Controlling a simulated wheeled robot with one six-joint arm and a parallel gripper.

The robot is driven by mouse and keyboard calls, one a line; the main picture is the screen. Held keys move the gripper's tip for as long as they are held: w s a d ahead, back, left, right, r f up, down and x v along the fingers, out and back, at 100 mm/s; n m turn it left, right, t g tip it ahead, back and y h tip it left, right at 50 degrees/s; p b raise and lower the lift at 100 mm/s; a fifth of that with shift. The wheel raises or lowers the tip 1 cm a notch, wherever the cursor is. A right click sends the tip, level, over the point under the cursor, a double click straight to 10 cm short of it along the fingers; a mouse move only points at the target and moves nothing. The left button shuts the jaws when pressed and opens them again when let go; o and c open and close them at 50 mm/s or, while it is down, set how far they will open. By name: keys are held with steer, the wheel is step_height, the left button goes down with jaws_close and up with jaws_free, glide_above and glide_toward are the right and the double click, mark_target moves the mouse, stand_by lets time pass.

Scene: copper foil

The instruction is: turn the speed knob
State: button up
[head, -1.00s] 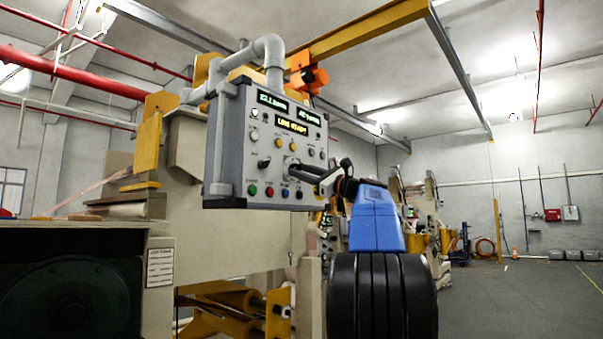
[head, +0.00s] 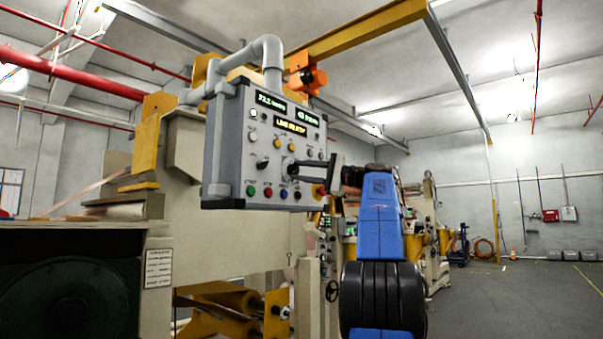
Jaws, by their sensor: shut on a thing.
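The grey control panel (head: 232,150) hangs on a grey pipe and carries lit displays (head: 290,117), knobs and a row of coloured buttons. A dark knob (head: 263,164) sits at its lower left, clear of my gripper. My gripper (head: 297,170) is at the panel's lower middle right, with its dark fingers shut on a knob there, which I take to be the speed knob. The fingers largely hide this knob, so its pointer cannot be read. My blue and black arm reaches in from the lower right.
Green, red and blue buttons (head: 268,191) lie just below the fingers, with a red-and-yellow stop button (head: 319,191) at the panel's lower right corner. A beige machine frame (head: 225,240) stands behind and below. Open floor (head: 520,300) lies to the right.

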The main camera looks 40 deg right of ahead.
steer(key=shift+n, duration=0.4)
steer(key=o, duration=1)
steer(key=shift+o, duration=0.2)
steer(key=v, duration=1.7)
steer(key=shift+d+r, duration=0.2)
steer(key=shift+r, duration=0.05)
steer(key=shift+s, duration=0.15)
